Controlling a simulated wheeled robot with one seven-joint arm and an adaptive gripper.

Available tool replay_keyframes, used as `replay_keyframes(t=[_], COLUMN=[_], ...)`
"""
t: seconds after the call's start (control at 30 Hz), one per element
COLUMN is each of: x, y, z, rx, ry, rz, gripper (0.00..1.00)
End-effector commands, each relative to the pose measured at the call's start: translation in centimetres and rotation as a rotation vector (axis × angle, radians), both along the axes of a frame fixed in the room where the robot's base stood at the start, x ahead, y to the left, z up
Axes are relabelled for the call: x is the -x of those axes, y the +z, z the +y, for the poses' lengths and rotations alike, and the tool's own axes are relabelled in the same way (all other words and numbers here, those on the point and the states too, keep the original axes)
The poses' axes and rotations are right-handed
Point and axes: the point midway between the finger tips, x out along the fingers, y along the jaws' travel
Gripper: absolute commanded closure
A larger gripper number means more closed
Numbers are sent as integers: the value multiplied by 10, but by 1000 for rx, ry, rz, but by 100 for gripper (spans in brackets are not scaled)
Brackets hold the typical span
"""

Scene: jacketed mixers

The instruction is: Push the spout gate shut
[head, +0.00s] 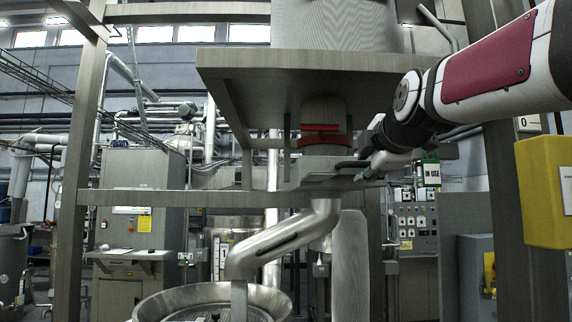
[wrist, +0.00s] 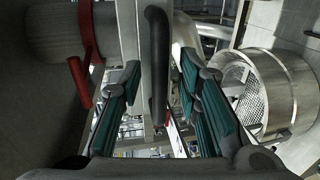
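The spout (head: 323,110) comes down under a steel platform and has a red ring and lever (head: 320,133). Below it is the flat grey gate plate (head: 325,183), with a bent steel pipe under it. In the wrist view the plate (wrist: 130,40) stands edge-on with a black bar handle (wrist: 158,65); the spout (wrist: 52,32) is to its left. My gripper (head: 366,168) is at the right end of the plate. In the wrist view my gripper (wrist: 160,80) is open, its teal-padded fingers on either side of the handle. I cannot tell whether they touch it.
The steel platform (head: 310,62) hangs just above the gripper, and a frame post (head: 515,190) stands to the right. A yellow box (head: 545,190) is at the right edge. A round vessel (head: 160,305) is below the pipe; a round mesh-lined opening (wrist: 280,90) shows in the wrist view.

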Motion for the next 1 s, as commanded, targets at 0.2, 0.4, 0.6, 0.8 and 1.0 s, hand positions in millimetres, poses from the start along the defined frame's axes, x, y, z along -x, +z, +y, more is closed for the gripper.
replay_keyframes(t=[0.2,0.4,0.6,0.8,1.0], x=[-2,-2,-2,-17,-44], y=[0,0,-1,-2,-2], z=[0,0,0,0,1], rx=[0,0,0,0,1], ry=[0,0,0,2,1], rz=[-1,0,0,2,2], gripper=[69,92,100,100,100])
